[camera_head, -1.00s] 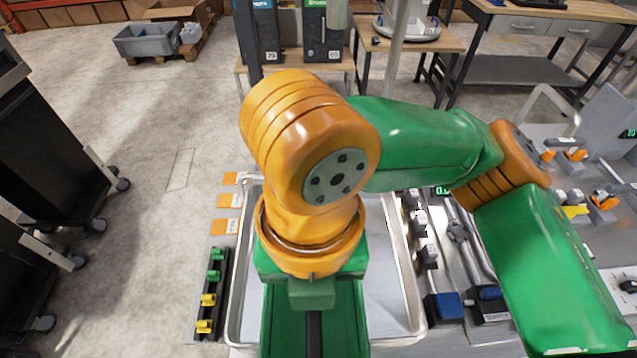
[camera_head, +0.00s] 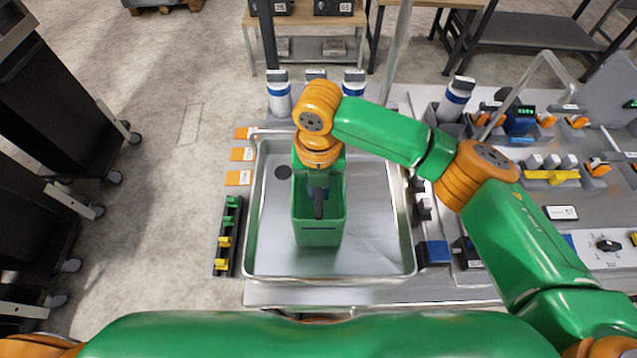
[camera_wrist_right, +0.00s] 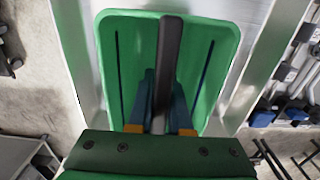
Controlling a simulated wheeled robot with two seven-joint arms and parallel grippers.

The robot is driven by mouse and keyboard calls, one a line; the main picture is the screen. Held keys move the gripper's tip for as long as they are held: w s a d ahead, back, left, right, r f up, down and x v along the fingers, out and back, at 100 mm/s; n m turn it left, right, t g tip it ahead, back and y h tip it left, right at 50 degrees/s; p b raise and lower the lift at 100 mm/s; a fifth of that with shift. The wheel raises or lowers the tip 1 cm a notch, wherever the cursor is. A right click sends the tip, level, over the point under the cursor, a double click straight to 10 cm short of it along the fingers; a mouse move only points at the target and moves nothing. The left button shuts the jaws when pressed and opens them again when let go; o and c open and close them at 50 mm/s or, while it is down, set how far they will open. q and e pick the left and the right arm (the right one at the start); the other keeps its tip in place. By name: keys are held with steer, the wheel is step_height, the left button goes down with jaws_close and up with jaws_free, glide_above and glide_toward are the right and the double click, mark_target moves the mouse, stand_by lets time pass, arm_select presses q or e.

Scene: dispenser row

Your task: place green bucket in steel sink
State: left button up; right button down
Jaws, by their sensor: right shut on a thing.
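The green bucket (camera_head: 320,237) is upright inside the outline of the steel sink (camera_head: 374,215), in the left part of its basin. It also shows from above in the right wrist view (camera_wrist_right: 205,60). A dark handle bar (camera_wrist_right: 169,55) spans its open top. My right gripper (camera_head: 319,192) points down into the bucket's mouth and is shut on the handle; its fingers also show in the right wrist view (camera_wrist_right: 160,108). I cannot tell whether the bucket's bottom touches the sink floor. My left gripper is out of view.
A dark drain hole (camera_head: 283,172) lies left of the bucket. A rack with green and yellow knobs (camera_head: 227,236) stands left of the sink. Blue-and-white bottles (camera_head: 279,96) stand behind it. Valves and a blue box (camera_head: 435,253) crowd its right side.

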steer(key=shift+f, duration=0.25)
steer(key=shift+w, duration=0.1)
steer(key=shift+f, duration=0.15)
steer(key=c, duration=0.8)
jaws_free()
steer(key=shift+c, duration=0.2)
step_height(320, 180, up, 12)
steer(key=shift+r+b, duration=0.2)
steer(key=shift+b, duration=1)
steer(key=shift+f, duration=0.1)
